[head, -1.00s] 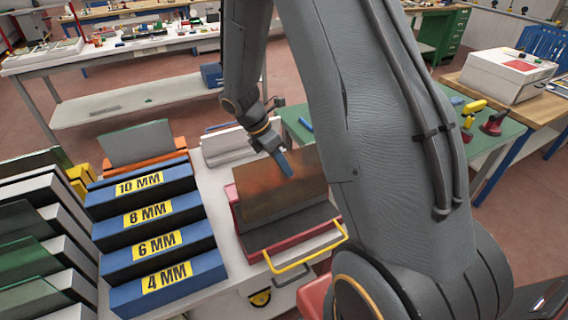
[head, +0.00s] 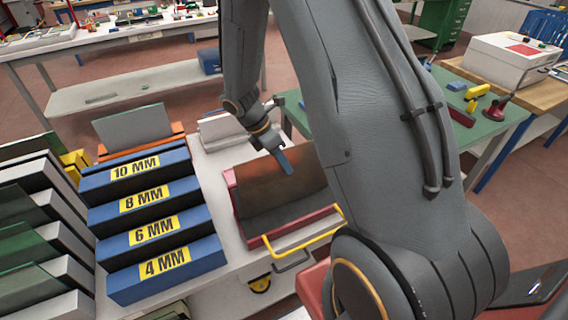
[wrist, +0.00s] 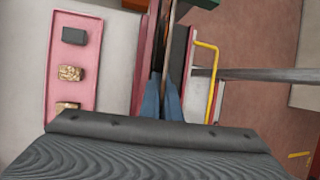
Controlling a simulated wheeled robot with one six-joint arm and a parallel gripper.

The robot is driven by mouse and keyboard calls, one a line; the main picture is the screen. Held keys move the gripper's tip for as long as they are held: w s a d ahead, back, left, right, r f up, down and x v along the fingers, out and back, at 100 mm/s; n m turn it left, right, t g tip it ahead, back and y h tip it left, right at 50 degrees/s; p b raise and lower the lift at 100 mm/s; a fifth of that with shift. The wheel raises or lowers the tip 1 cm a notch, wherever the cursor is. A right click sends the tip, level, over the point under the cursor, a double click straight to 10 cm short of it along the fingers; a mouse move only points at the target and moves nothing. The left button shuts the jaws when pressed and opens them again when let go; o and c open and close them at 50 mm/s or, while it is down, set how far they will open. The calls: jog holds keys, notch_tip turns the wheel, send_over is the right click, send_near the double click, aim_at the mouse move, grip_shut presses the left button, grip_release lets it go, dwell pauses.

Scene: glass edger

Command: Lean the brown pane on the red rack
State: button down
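The brown pane (head: 308,172) stands tilted in the red rack (head: 292,231); I cannot tell whether its lower edge bears on the rack's dark bed. In the wrist view the pane shows edge-on as a thin brown strip (wrist: 170,40), beside the rack's red side (wrist: 144,62). My gripper (head: 286,165) comes down from above on the pane's upper part, one blue finger in front of it. In the wrist view the blue fingers (wrist: 162,98) are close together with the pane between them, so the gripper appears shut on it. The far finger is hidden in the head view.
A yellow handle (head: 305,238) sticks out at the rack's front. A blue stepped rack marked 4 to 10 MM (head: 165,262) stands left. An orange rack with a grey pane (head: 133,126) and a white rack (head: 222,128) are behind. A pink tray (wrist: 88,22) with blocks shows in the wrist view.

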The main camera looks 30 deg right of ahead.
dwell(0.5)
jog(key=c, duration=1.9)
grip_release()
jog(key=shift+w, duration=0.15)
jog(key=b+v, duration=0.1)
jog(key=v, duration=0.5)
jog(key=shift+a+r+b, duration=0.1)
jog(key=shift+a+b, duration=0.05)
jog(key=shift+b, duration=0.15)
jog(key=shift+a+r, duration=0.25)
jog(key=shift+r, duration=0.45)
jog(key=shift+s, duration=0.2)
